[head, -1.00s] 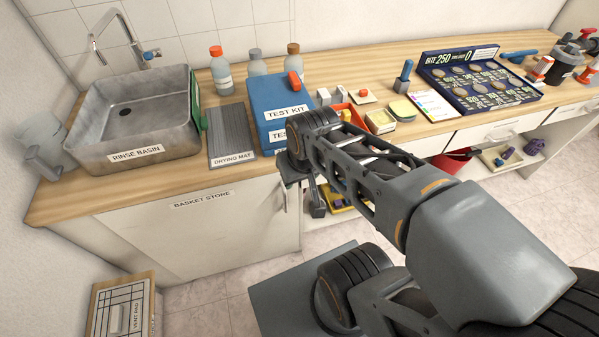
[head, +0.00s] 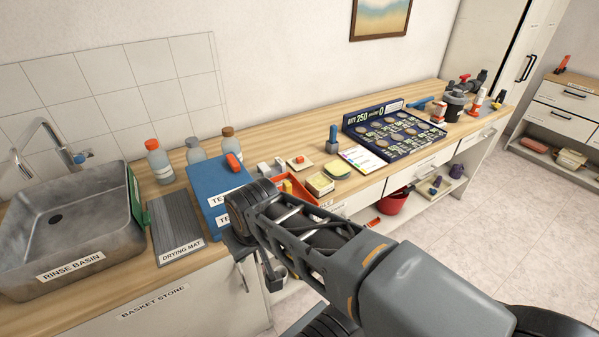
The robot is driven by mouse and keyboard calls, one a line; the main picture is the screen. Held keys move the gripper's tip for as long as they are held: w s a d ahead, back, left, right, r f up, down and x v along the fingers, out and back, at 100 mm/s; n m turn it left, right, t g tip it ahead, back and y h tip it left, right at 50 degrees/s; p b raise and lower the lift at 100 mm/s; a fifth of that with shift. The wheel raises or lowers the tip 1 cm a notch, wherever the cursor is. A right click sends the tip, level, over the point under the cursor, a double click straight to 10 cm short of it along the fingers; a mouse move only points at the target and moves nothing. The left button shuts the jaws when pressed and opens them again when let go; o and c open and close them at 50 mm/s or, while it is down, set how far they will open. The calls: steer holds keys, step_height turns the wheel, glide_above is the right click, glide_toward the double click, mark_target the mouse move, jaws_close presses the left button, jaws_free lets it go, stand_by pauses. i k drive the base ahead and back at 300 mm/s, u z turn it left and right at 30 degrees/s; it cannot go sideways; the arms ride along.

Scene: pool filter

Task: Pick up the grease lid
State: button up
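I cannot single out the grease lid for sure in the head view. A small pale square piece with a red knob (head: 300,162) lies on the counter behind an orange-red tray (head: 296,190); I cannot tell whether it is the lid. A small cream box (head: 320,185) stands beside the tray. My gripper (head: 268,268) hangs at the counter's front edge, below the blue test kit box (head: 215,190). My own wrist largely hides it, and its opening cannot be made out.
The rinse basin (head: 75,262) and drying mat (head: 175,228) are at the left. Several bottles (head: 160,163) stand behind the test kit. A dark coin display board (head: 392,133) and pump parts (head: 455,103) are farther right.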

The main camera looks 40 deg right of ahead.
mark_target(298, 163)
steer(key=z, duration=1)
steer(key=k, duration=0.15)
steer(key=z, duration=0.25)
